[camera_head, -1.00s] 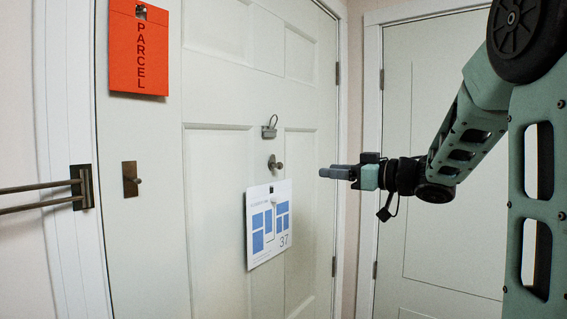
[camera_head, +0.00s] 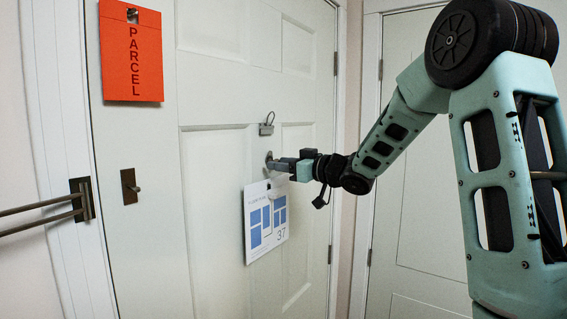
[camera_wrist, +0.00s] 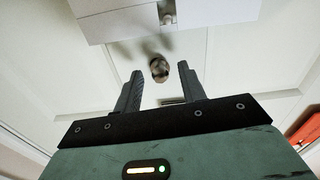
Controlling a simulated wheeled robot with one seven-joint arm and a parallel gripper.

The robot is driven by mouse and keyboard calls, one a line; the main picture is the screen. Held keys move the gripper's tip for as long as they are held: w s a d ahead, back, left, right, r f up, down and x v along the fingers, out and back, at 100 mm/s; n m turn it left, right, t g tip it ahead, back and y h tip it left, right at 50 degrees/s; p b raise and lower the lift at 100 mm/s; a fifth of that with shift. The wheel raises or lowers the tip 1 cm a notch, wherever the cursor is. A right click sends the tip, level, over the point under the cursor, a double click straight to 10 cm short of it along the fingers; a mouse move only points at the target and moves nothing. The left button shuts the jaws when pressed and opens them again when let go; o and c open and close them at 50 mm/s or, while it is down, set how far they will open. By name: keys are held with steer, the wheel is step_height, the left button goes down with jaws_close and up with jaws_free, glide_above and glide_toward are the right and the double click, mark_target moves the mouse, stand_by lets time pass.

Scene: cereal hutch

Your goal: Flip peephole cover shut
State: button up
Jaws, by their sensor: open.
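A small grey metal fitting with a raised loop (camera_head: 267,125) is on the pale door (camera_head: 220,90). Below it is a round metal knob (camera_head: 268,157), partly hidden by my gripper (camera_head: 276,165). I cannot tell for certain which of the two carries the peephole cover. In the wrist view, which is upside down, the knob (camera_wrist: 159,70) shows between the tips of my open gripper (camera_wrist: 160,69), apart from both fingers. A dark fitting (camera_wrist: 172,101) shows partly beyond the gripper's body. No contact with the door is visible.
A white sheet with blue blocks and "37" (camera_head: 255,243) hangs just below my gripper. An orange PARCEL tag (camera_head: 130,60) hangs at upper left. A small latch plate (camera_head: 129,187) and a rail bracket (camera_head: 82,199) are at left. Another pale door (camera_head: 410,250) is at right.

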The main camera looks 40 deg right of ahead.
jaws_close()
steer(key=n+b, duration=0.2)
steer(key=b, duration=0.1)
steer(key=shift+w+d, duration=0.1)
steer(key=shift+d, duration=0.15)
jaws_free()
